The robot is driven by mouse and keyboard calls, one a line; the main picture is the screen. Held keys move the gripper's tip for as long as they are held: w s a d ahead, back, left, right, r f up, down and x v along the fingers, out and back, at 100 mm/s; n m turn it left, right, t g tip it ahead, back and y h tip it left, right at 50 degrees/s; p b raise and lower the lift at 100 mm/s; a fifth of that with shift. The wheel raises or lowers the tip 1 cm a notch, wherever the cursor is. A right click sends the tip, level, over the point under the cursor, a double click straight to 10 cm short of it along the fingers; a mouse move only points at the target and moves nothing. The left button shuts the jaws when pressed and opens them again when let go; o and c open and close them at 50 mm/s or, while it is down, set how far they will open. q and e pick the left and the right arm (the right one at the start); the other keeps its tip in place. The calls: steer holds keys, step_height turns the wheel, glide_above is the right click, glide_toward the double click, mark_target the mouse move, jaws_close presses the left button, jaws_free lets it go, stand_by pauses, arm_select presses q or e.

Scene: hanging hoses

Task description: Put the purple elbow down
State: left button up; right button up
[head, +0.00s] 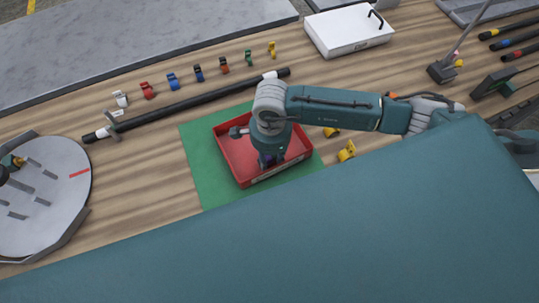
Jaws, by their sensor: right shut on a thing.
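The purple elbow (266,160) shows only as a small dark purple patch under my right gripper (269,161), at the red tray. My right gripper points down over the tray and is shut on the elbow. The wrist and fingers hide most of the elbow, so I cannot tell whether it touches the tray floor. The red tray (231,151) lies on a green mat (197,162) on the wooden table. My left gripper is not in view.
A long black hose (190,103) lies behind the tray, with a row of coloured clips (172,81) beyond it. Yellow parts (347,151) lie right of the tray. A round grey plate with pegs (62,190) is at left. A white box (347,33) stands at the back.

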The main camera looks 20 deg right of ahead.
mark_target(270, 158)
steer(key=shift+f, duration=0.25)
steer(key=shift+f+b, duration=0.15)
steer(key=shift+b, duration=0.15)
steer(key=o, duration=1.1)
steer(key=shift+o, duration=0.2)
steer(key=shift+r, duration=0.25)
steer(key=shift+r, duration=0.15)
step_height(270, 158, up, 12)
steer(key=b, duration=0.3)
steer(key=shift+d, duration=0.1)
